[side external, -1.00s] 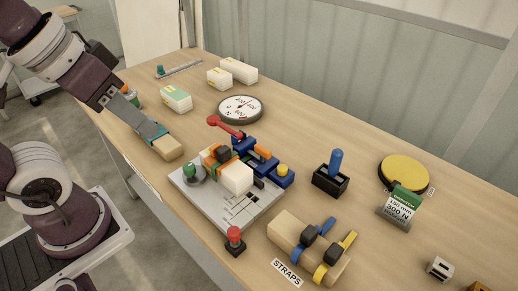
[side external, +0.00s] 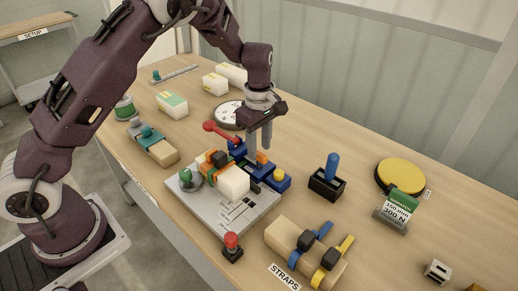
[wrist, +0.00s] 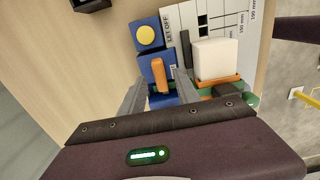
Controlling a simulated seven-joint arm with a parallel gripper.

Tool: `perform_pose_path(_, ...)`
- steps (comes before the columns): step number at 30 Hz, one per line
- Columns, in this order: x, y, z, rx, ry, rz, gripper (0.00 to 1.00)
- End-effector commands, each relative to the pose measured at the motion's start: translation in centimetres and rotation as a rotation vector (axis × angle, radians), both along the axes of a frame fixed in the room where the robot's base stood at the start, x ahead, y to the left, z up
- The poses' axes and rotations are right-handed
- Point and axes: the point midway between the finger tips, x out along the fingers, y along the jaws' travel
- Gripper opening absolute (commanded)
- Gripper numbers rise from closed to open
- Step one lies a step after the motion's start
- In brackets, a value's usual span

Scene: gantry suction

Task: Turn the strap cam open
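My gripper (side external: 259,146) points down over the fixture. In the wrist view my gripper (wrist: 160,88) is open, one finger each side of the orange lever; contact cannot be told. A white block (side external: 233,182) with an orange and green band lies beside it. A wooden block with a teal strap piece (side external: 149,132) lies left. Black buckles (side external: 306,240) on blue and yellow straps are at front. No part is labelled as the cam.
A green knob (side external: 185,175) and a red button (side external: 232,243) stand near the plate. A blue-handled black holder (side external: 328,182) and a yellow disc (side external: 400,174) stand right, with bare table between.

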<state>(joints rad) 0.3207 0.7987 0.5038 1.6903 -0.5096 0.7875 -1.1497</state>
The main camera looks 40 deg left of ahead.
Motion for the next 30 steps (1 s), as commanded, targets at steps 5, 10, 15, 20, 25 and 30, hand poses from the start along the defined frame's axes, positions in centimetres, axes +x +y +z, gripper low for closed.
perform_pose_path(5, 0.0, 0.0, -1.6, 0.000, -0.001, 0.000, 0.38)
perform_pose_path(10, 0.0, 0.0, -1.7, 0.000, -0.001, -0.001, 0.38)
perform_pose_path(15, 0.0, 0.0, -1.6, 0.000, -0.001, -0.002, 0.15)
perform_pose_path(20, 0.0, 0.0, -1.6, 0.000, -0.001, -0.002, 0.00)
perform_pose_path(25, 0.0, 0.0, -1.6, 0.000, -0.001, -0.007, 0.00)
perform_pose_path(30, 0.0, 0.1, -1.6, 0.000, -0.001, -0.048, 0.00)
